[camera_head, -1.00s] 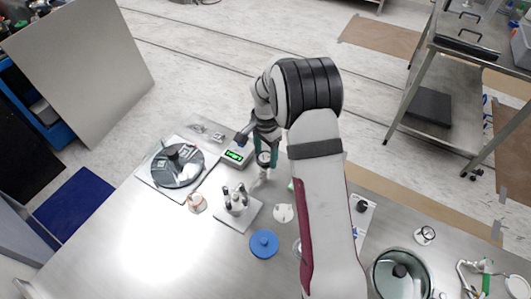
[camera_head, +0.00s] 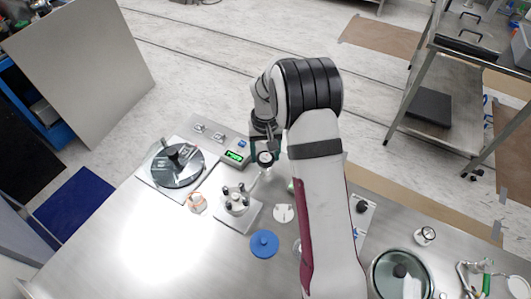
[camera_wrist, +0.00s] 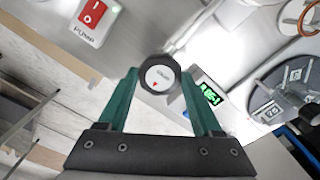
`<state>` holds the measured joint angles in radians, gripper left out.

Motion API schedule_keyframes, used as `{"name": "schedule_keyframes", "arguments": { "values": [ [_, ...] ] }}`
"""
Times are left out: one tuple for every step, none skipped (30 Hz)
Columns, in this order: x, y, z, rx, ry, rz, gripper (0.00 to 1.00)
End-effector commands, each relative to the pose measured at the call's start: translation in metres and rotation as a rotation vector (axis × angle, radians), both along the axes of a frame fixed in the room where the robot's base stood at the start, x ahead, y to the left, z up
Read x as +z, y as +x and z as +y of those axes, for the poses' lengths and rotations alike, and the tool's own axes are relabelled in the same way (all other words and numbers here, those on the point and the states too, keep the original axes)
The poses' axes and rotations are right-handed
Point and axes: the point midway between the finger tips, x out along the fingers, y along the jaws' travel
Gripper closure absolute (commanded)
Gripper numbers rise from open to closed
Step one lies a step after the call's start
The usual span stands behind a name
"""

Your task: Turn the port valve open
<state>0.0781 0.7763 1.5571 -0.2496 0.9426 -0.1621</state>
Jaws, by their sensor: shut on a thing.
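The port valve has a dark round knob (camera_wrist: 160,84) with a white face, a small red pointer and lettering too small to read. In the wrist view it sits between the green fingers of my gripper (camera_wrist: 160,74), which are shut on its sides. In the head view the knob's pale face (camera_head: 265,157) shows just below my gripper (camera_head: 264,148); part of the fingers is hidden by the wrist. A pale tube runs from beside the knob.
A gauge with a green readout (camera_head: 234,156) stands left of the knob. A clamp block (camera_head: 237,200), a blue disc (camera_head: 264,244) and a white disc (camera_head: 283,213) lie nearer. A red PUMP switch (camera_wrist: 92,14) shows in the wrist view.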

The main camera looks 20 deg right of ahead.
Motion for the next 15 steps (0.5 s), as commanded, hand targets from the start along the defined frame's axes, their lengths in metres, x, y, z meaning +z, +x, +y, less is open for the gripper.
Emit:
{"name": "schedule_keyframes", "arguments": {
  "values": [
    [0.0007, -0.0001, 0.0002, 0.040, 0.000, 0.000, 0.89],
    [0.0007, -0.0001, 0.0002, 0.069, 0.000, 0.000, 0.89],
    [0.0008, -0.0002, 0.0002, 0.107, 0.000, 0.000, 0.89],
    [0.0008, -0.0002, 0.0002, 0.135, 0.000, 0.000, 0.89],
    [0.0007, -0.0002, 0.0002, 0.164, 0.000, 0.000, 0.89],
    [0.0008, -0.0001, 0.0003, 0.202, 0.000, 0.000, 0.89],
    [0.0008, -0.0001, 0.0003, 0.230, 0.000, 0.000, 0.89],
    [0.0008, -0.0001, 0.0003, 0.259, 0.000, 0.000, 0.89],
    [0.0008, -0.0001, 0.0003, 0.297, 0.000, 0.000, 0.89],
    [0.0008, -0.0001, 0.0004, 0.325, 0.000, 0.000, 0.89],
    [0.0008, -0.0001, 0.0004, 0.354, 0.000, 0.000, 0.89],
    [0.0008, -0.0001, 0.0004, 0.392, 0.000, 0.000, 0.89],
    [0.0008, -0.0002, 0.0004, 0.420, 0.000, 0.000, 0.89],
    [0.0008, -0.0002, 0.0004, 0.449, 0.000, 0.000, 0.89],
    [0.0008, -0.0002, 0.0005, 0.487, 0.000, 0.000, 0.89]
  ]
}}
